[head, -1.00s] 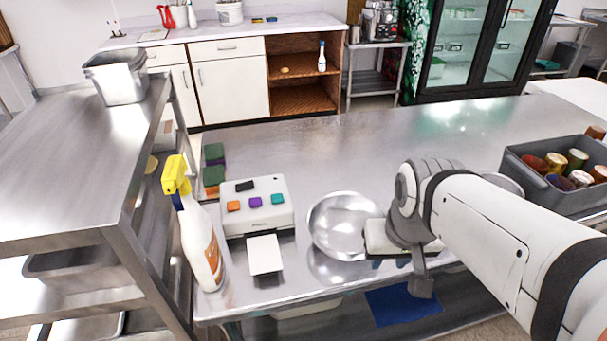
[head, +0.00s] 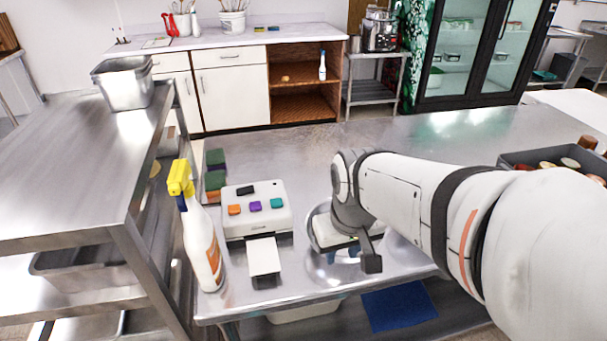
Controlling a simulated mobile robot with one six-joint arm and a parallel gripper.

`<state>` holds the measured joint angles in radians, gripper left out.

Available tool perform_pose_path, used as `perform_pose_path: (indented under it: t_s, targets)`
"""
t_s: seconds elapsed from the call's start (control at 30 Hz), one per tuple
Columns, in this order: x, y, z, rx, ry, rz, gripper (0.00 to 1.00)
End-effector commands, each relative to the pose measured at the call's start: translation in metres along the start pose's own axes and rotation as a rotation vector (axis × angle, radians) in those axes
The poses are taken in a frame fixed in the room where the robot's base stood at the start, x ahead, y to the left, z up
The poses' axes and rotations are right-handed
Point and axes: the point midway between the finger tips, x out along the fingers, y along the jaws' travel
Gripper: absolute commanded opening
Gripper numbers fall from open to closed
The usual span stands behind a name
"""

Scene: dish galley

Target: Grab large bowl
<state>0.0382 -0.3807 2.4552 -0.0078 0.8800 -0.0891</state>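The large bowl, a shiny metal one (head: 316,234), sits on the steel counter just right of the white box with coloured buttons. My arm comes in from the right, and my gripper (head: 343,254) is over the bowl. The gripper and wrist cover much of the bowl, so only its left part and some of its rim show clearly. I cannot tell whether the fingers touch the bowl, or how far apart they are.
The white button box (head: 255,208) and a yellow-topped spray bottle (head: 201,245) stand left of the bowl. Sponges (head: 215,170) lie behind. A grey bin with jars (head: 518,159) is at the far right. The counter (head: 300,150) behind the bowl is clear.

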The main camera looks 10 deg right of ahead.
Motion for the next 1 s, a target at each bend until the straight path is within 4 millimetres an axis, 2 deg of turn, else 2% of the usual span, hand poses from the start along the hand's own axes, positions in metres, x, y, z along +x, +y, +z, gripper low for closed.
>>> perform_pose_path:
  t_s: [0.07,0.2,0.43,0.6,1.0]
  targets:
    - [-0.005,-0.001,-0.021,-0.025,-0.036,0.010,0.31]
    - [0.003,-0.010,-0.058,-0.088,-0.092,0.033,0.31]
    - [0.026,-0.028,-0.097,-0.171,-0.155,0.063,0.31]
    - [0.038,-0.033,-0.107,-0.196,-0.172,0.073,0.31]
    - [0.081,-0.025,-0.103,-0.197,-0.177,0.074,0.31]
